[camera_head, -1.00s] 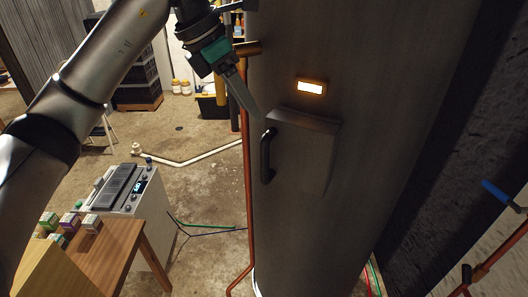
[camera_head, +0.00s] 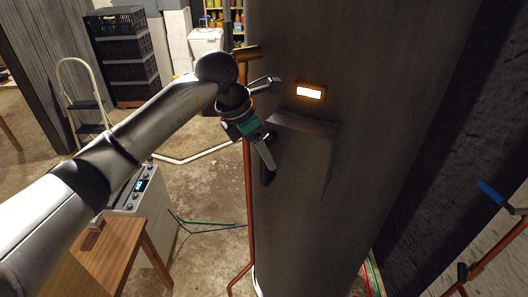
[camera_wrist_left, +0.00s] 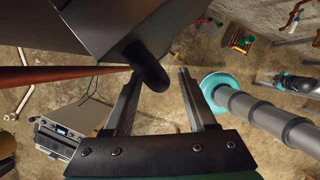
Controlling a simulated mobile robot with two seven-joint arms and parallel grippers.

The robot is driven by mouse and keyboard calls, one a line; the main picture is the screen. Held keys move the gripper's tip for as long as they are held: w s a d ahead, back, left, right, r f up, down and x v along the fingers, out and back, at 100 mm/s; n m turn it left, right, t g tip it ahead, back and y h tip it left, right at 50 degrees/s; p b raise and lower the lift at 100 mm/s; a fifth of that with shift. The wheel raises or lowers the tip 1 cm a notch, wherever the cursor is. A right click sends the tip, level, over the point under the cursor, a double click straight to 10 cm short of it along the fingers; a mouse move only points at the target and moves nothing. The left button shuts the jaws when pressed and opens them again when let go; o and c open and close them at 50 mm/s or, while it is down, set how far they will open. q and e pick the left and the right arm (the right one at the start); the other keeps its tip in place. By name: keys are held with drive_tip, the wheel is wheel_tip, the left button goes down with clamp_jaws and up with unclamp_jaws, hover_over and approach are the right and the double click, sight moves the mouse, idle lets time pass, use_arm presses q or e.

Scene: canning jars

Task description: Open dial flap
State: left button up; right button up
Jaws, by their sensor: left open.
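The dial flap (camera_head: 305,150) is a grey panel on the front of a tall dark grey tank (camera_head: 390,60). It looks closed against the tank. Its black handle (camera_head: 266,174) is on the flap's left side, partly hidden behind my left gripper (camera_head: 270,166). In the left wrist view my left gripper (camera_wrist_left: 158,76) is open. The curved black handle (camera_wrist_left: 150,70) shows between its fingertips, with gaps at the sides. I cannot tell whether a finger touches it. The flap's dark body (camera_wrist_left: 110,22) fills the top left there.
A lit label (camera_head: 310,92) is above the flap. A copper pipe (camera_head: 249,215) runs down the tank's left side. A white device (camera_head: 150,225) and a wooden table (camera_head: 125,240) stand at lower left. A blue-handled valve (camera_head: 495,193) is at right. Black crates (camera_head: 125,60) stand behind.

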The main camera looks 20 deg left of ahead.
use_arm(q)
drive_tip(key=shift+w+d+f, duration=0.1)
drive_tip(key=shift+f, duration=0.45)
clamp_jaws()
idle(1.1)
